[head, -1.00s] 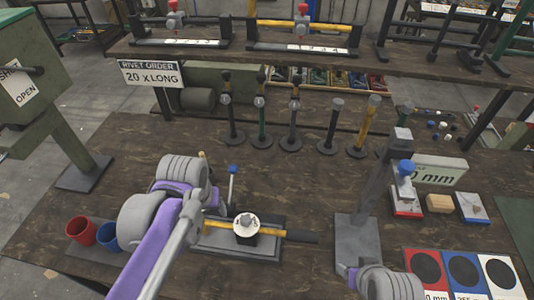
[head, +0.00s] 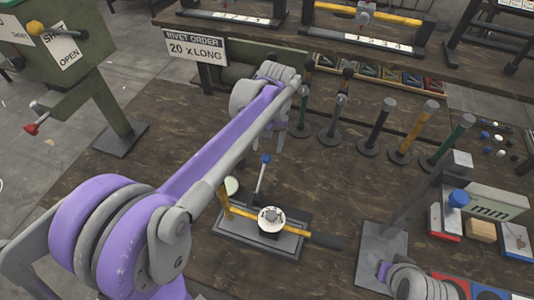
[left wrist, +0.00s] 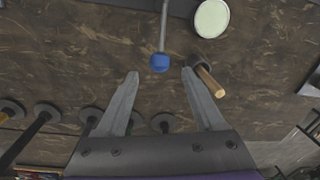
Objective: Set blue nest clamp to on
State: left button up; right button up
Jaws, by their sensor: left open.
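The blue nest clamp is a thin grey lever with a blue knob (head: 265,158), standing up behind the nest base (head: 223,233) in the head view. In the left wrist view the blue knob (left wrist: 159,62) is just beyond the gap between my fingertips, roughly centred. My left gripper (left wrist: 160,74) is open and empty, with nothing between its fingers. In the head view my left forearm reaches past the lever and partly hides the gripper. A yellow bar and a round white-topped part (head: 271,217) are on the nest base.
Several posts on round bases (head: 378,128) stand behind the nest. A grey press frame (head: 385,245) is at right. A pale round disc (left wrist: 211,18) and a wooden-handled tool (left wrist: 208,82) lie near the knob in the left wrist view.

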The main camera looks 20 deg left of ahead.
aim_at(267, 155)
pick_arm(q)
jog(key=shift+a+f, duration=0.2)
jog(key=shift+f, duration=2.45)
grip_shut()
